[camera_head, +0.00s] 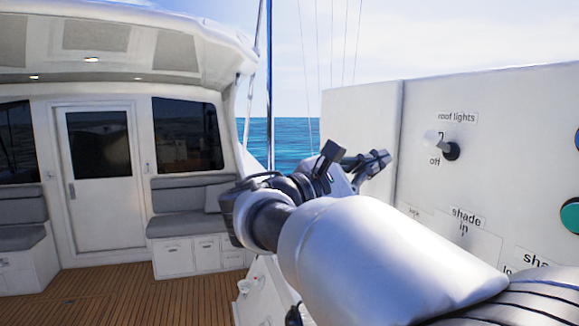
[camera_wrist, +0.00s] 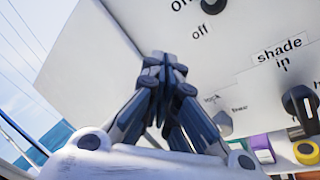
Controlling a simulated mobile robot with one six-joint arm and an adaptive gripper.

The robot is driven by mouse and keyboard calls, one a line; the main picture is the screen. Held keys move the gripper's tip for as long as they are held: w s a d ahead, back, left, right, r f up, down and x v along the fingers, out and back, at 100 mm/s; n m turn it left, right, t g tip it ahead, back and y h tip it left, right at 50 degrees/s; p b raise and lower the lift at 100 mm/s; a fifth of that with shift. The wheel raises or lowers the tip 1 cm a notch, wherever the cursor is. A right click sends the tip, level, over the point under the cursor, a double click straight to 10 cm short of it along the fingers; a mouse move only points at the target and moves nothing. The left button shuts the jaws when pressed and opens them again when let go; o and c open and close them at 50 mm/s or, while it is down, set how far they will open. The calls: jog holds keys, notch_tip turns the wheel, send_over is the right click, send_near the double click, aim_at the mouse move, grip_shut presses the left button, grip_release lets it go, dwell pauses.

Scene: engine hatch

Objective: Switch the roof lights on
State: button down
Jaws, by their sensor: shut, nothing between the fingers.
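The roof lights switch (camera_head: 451,151) is on the white panel in the head view, under the "roof lights" label (camera_head: 457,117). It has a dark base and a pale lever tip towards the upper left, above the "off" label (camera_head: 435,161). In the wrist view, part of a dark knob (camera_wrist: 212,5) shows at the top edge above "off". My gripper (camera_head: 380,160) is shut and empty, left of the switch and apart from it. In the wrist view my fingertips (camera_wrist: 164,62) are together in front of the panel. Small roof lamps (camera_head: 91,59) look bright.
The white panel (camera_head: 360,112) also bears a "shade in" label (camera_head: 465,221) and a green round button (camera_head: 571,215). The wrist view shows a black shade knob (camera_wrist: 301,103) and coloured parts at lower right. Open deck (camera_head: 130,300) lies left.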

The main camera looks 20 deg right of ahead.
jog(key=s+a+r, duration=0.2)
jog(key=s+a, duration=0.1)
jog(key=a, duration=0.3)
jog(key=s+d+f+m+y+b, duration=0.1)
jog(key=s+f+y+b, duration=0.25)
jog(key=f, duration=0.65)
jog(key=s+f+m+y+b, duration=0.1)
jog(key=s+f+y+b, duration=0.2)
jog(key=f, duration=0.7)
jog(key=s+d+f+y+b, duration=0.15)
jog(key=s+f+b, duration=0.3)
jog(key=f, duration=0.55)
jog(key=s+a+f+m+y+b, duration=0.3)
jog(key=a+f+b, duration=0.1)
jog(key=f, duration=0.6)
jog(key=s+a+f+m+y+b, duration=0.2)
jog(key=s+a+f+y+b, duration=0.2)
jog(key=a+f, duration=0.3)
jog(key=s+a+f+m+y+b, duration=0.3)
jog(key=a+f+y+b, duration=0.1)
jog(key=f, duration=1)
jog(key=shift+s+a+f+m+b, duration=0.15)
jog(key=shift+s+a+m+b, duration=0.15)
jog(key=shift+a+b, duration=0.65)
jog(key=shift+d, duration=0.25)
